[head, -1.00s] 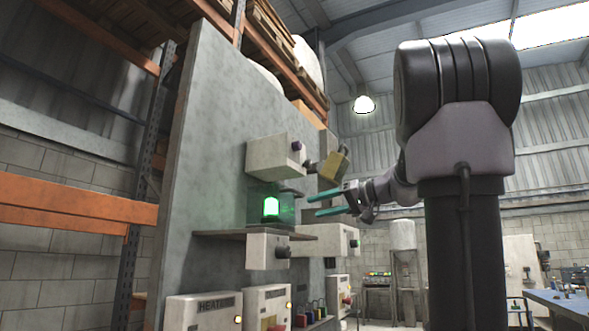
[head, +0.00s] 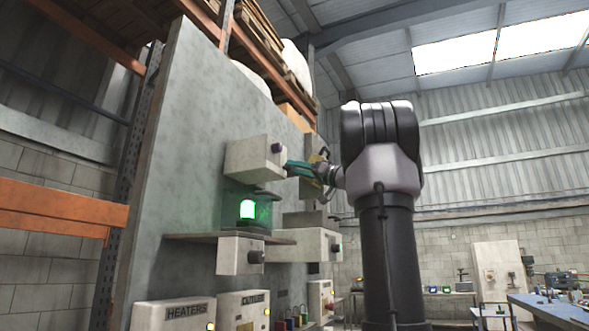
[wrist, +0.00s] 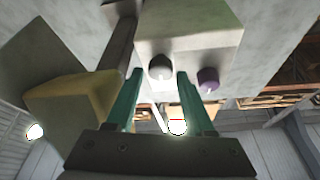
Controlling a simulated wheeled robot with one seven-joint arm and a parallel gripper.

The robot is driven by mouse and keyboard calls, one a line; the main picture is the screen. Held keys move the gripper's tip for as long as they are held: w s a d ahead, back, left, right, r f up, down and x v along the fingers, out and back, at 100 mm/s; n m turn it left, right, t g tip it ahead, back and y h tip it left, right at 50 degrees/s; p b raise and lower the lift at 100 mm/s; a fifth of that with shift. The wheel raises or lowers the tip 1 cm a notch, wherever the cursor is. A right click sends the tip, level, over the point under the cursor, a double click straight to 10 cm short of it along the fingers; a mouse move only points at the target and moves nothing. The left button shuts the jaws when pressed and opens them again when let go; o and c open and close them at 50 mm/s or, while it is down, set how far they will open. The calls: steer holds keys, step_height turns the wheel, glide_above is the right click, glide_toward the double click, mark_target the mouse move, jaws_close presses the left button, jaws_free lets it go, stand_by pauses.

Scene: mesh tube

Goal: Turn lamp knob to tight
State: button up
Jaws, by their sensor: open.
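A pale control box (head: 248,160) is fixed to the grey panel, above a glowing green lamp (head: 247,209). In the wrist view, the box (wrist: 190,30) carries a dark grey knob (wrist: 160,67) and a purple knob (wrist: 208,79). The purple knob also shows in the head view (head: 277,148). My gripper (head: 290,168) is at the box's front. Its teal fingers are apart in the wrist view (wrist: 159,82), with the grey knob between their tips. I cannot tell whether they touch it. No label shows which knob is the lamp's.
A yellow-faced block (wrist: 72,100) is close to the left finger in the wrist view. A shelf (head: 215,238) and a lower box with a dark knob (head: 240,256) are under the lamp. Labelled boxes (head: 172,315) sit lower.

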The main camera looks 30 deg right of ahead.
steer(key=shift+w+a+r, duration=0.25)
steer(key=shift+w+a, duration=0.1)
steer(key=shift+w, duration=0.2)
jaws_close()
steer(key=shift+m, duration=0.3)
